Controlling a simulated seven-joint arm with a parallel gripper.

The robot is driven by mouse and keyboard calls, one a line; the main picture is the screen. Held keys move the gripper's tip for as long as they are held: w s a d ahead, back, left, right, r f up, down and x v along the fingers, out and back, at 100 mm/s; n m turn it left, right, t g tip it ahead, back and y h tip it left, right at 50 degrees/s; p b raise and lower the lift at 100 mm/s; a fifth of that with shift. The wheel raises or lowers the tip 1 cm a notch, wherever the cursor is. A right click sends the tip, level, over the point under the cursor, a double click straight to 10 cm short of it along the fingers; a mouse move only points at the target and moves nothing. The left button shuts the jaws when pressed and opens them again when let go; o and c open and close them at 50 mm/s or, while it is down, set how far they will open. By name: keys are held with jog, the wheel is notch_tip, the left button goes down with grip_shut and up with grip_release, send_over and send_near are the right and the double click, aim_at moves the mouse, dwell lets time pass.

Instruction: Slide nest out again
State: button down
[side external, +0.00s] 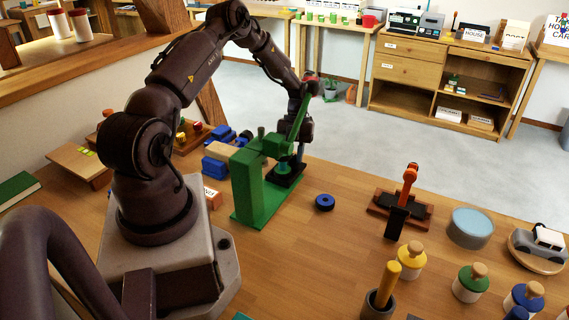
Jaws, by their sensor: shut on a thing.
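A green press (254,184) stands upright on the table beside my arm's base, with a green lever (299,118) sloping up from its top. A black nest (288,178) lies low at the press's far right side, under the green ram (284,163). My gripper (301,158) points down behind the press at the nest's far end and is shut on the nest. The press and lever partly cover my gripper, so its fingertips and the exact grip are hidden. Whether a part sits in the nest cannot be told.
A blue ring (325,203) lies on the table right of the press. Bare tabletop lies in front of the ring.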

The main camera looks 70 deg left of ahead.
jog(key=shift+w+a+r, duration=0.1)
jog(key=shift+w+a, duration=0.65)
jog(key=shift+a, duration=0.05)
jog(key=c, duration=0.9)
grip_release()
jog(key=v, duration=1.3)
jog(key=shift+d, duration=0.15)
